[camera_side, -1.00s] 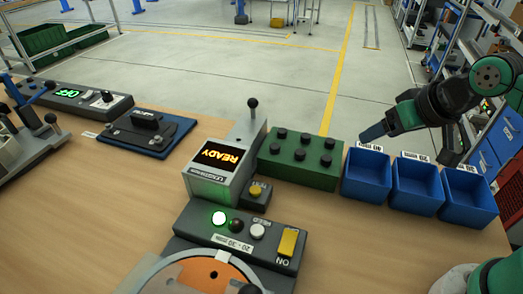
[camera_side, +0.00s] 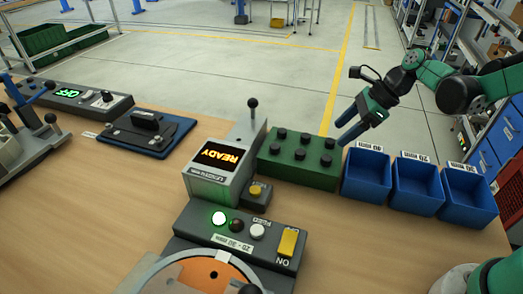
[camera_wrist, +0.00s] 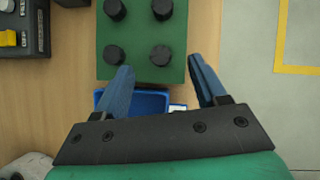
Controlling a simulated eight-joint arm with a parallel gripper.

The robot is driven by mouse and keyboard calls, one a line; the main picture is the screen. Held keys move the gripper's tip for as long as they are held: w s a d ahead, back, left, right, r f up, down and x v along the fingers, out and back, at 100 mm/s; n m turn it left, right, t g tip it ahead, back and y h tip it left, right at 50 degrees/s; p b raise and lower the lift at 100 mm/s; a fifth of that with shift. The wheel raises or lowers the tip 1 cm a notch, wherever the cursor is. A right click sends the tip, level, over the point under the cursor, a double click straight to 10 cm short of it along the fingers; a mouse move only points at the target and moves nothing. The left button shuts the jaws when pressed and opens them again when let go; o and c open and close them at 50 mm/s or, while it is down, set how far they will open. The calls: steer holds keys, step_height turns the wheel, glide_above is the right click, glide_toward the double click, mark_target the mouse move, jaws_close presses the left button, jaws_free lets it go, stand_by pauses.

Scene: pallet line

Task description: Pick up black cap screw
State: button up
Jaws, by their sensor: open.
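Several black cap screws stand upright in a green block (camera_side: 270,170). One black cap screw (camera_side: 326,162) is at the block's right front corner in the side view. In the wrist view the green block (camera_wrist: 137,35) shows part of its screws, and one black cap screw (camera_wrist: 160,55) lies between the blue fingertips in the picture. My gripper (camera_side: 343,132) is open and empty, above and to the right of the block's right end. In the wrist view my gripper (camera_wrist: 160,66) has its fingers spread. No screw is held.
Three blue bins (camera_side: 366,190) stand right of the block. A grey length gauge (camera_side: 212,185) reading READY, with an upright lever, stands left of it. A control box (camera_side: 250,238) with buttons is in front. A blue-based fixture (camera_side: 175,140) is further left.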

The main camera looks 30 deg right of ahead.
mark_target(329, 149)
steer(key=shift+x, duration=1.35)
jaws_close()
steer(key=shift+r, duration=0.1)
